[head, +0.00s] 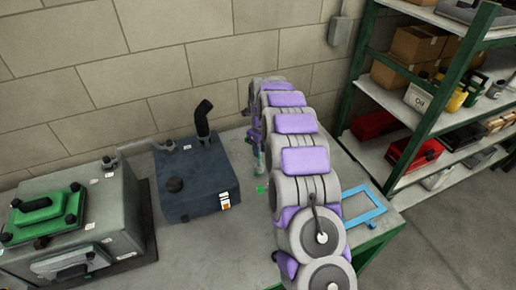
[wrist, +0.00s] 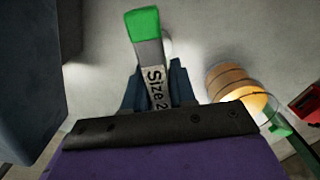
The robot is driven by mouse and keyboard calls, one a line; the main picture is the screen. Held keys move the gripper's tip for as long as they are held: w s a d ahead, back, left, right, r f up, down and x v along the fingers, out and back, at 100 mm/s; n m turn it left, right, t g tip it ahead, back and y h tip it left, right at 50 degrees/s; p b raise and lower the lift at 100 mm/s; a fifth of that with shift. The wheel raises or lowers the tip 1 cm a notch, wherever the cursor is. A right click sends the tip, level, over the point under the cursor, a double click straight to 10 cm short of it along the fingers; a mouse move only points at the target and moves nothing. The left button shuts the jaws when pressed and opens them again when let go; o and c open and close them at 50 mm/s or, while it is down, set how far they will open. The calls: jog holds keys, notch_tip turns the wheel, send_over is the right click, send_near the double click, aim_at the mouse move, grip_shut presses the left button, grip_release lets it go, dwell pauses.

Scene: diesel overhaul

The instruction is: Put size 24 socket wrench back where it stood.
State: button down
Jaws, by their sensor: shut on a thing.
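The socket wrench (wrist: 155,75) is a grey bar with a green end and a label reading "Size 2…"; the rest of the label is hidden. My gripper (wrist: 158,95) is shut on it, its dark fingers on either side of the bar. In the head view, my gripper (head: 259,160) hangs low beside my arm, right of the dark blue box, and is mostly hidden. A small green end (head: 261,188) shows below it, just above or at the table; I cannot tell whether it touches.
A dark blue box (head: 195,185) with a black pipe and a grey engine block (head: 75,230) stand left on the table. A light blue frame (head: 357,207) lies right of my arm. A banded cylinder (wrist: 240,88) shows in the wrist view. Shelves (head: 425,110) stand at right.

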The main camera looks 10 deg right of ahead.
jog(key=shift+a+f, duration=0.15)
jog(key=shift+a, duration=0.65)
jog(key=shift+a+f, duration=0.35)
jog(key=shift+f, duration=0.1)
jog(key=c, duration=1.3)
grip_release()
jog(key=shift+d, duration=0.25)
jog(key=o, duration=0.4)
jog(key=shift+d, duration=0.65)
jog(key=shift+o, duration=0.3)
jog(key=shift+a, duration=0.3)
jog(key=shift+o, duration=1.4)
jog(key=shift+a, duration=0.45)
jog(key=shift+o, duration=1.4)
jog(key=shift+d, duration=0.6)
jog(key=shift+a+r, duration=0.35)
jog(key=shift+r, duration=0.05)
jog(key=shift+d+r+p, duration=0.2)
jog(key=shift+r+p, duration=1)
jog(key=shift+r, duration=1.1)
jog(key=shift+r+p, duration=0.3)
jog(key=shift+r, duration=0.45)
jog(key=shift+a+r+p, duration=0.25)
jog(key=shift+r+p, duration=0.15)
jog(key=shift+r, duration=0.65)
